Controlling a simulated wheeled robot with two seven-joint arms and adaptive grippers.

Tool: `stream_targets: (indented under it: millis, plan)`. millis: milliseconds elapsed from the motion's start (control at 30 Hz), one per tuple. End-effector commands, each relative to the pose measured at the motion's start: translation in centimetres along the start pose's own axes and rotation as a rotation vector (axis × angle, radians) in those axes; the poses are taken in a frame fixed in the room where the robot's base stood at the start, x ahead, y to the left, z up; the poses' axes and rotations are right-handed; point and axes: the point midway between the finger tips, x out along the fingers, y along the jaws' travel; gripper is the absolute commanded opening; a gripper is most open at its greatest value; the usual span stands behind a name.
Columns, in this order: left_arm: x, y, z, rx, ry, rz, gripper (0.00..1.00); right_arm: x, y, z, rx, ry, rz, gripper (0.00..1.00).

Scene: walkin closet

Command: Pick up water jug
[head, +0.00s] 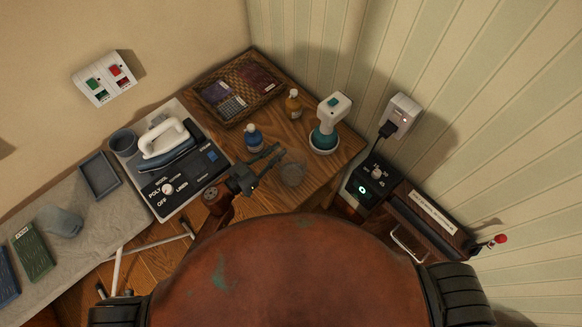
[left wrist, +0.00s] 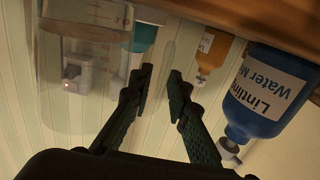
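A clear jug (head: 293,174) stands on the wooden tabletop (head: 333,170), hard to make out in the head view. In the left wrist view, which looks upside down, a clear jug with measuring marks (left wrist: 88,22) is at the upper left. My left gripper (head: 272,158) is open and empty, with a gap between its fingertips (left wrist: 160,78). It is low over the table, between the jug and a blue bottle (head: 253,138). The bottle's label reads partly "Water" in the left wrist view (left wrist: 265,90). My right gripper is out of view.
An iron (head: 165,145) rests on a control panel at left. A black device (head: 372,180) is right of the table.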

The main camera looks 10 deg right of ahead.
Motion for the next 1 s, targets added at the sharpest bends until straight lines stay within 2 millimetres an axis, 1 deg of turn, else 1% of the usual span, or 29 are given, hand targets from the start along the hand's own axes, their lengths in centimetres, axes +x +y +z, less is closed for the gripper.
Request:
stream_targets:
  millis: [133,367,1000]
  plan:
    - [0.0,0.0,0.01,0.0,0.0,0.0,0.16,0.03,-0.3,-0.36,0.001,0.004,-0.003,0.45]
    - [0.0,0.02,0.02,0.0,0.0,0.001,0.0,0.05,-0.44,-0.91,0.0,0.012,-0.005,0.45]
    - [-0.02,-0.01,0.03,0.002,-0.001,0.0,0.0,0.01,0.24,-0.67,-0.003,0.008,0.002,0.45]
